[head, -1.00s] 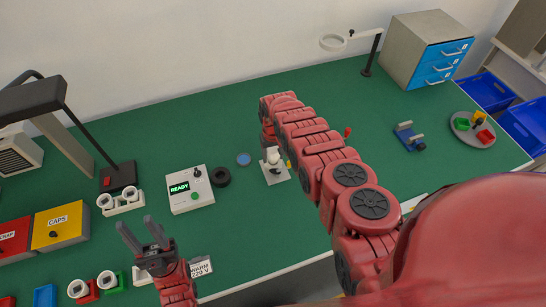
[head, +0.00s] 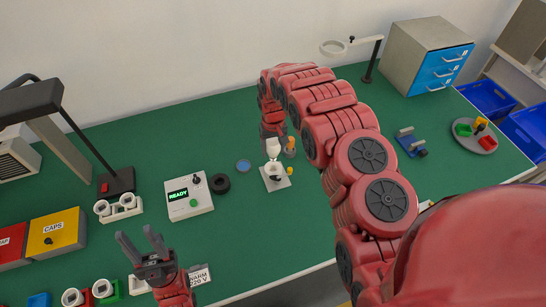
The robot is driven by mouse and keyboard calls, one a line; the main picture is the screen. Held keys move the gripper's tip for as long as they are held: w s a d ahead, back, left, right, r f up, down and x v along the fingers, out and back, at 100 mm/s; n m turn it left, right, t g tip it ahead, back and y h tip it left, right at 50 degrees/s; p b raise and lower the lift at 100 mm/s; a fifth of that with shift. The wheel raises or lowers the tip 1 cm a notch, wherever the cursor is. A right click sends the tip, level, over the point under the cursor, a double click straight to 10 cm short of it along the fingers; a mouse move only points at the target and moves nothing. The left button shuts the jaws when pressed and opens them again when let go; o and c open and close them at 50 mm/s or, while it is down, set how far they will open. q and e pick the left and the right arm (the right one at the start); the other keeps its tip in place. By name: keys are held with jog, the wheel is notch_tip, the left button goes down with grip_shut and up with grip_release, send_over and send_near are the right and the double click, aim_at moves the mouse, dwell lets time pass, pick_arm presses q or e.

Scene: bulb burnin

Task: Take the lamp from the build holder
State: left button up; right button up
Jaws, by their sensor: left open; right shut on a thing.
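The white lamp (head: 273,150) is at the middle of the table in the head view. My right gripper (head: 272,139) is shut on it from above; its fingers are largely hidden by the arm and the lamp. The build holder (head: 281,183), a pale square plate with a small seat, stands on the green table just below the lamp. The lamp looks upright and raised over the seat; I cannot tell whether its lower end is fully clear. My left gripper (head: 141,246) is open and empty over the front left of the table, away from the lamp.
A tester reading READY (head: 188,196), a black ring (head: 219,183) and a blue disc (head: 243,166) lie left of the holder. A small orange-topped item (head: 290,146) stands close right of the lamp. A yellow CAPS box (head: 57,233) is at left. The back middle table is clear.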

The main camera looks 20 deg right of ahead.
aim_at(273, 141)
notch_tip(273, 141, up, 2)
jog(key=shift+w+r+b, duration=0.1)
jog(key=shift+b, duration=0.2)
jog(key=shift+r, duration=1.35)
jog(key=shift+r+p, duration=1)
jog(key=shift+p, duration=0.1)
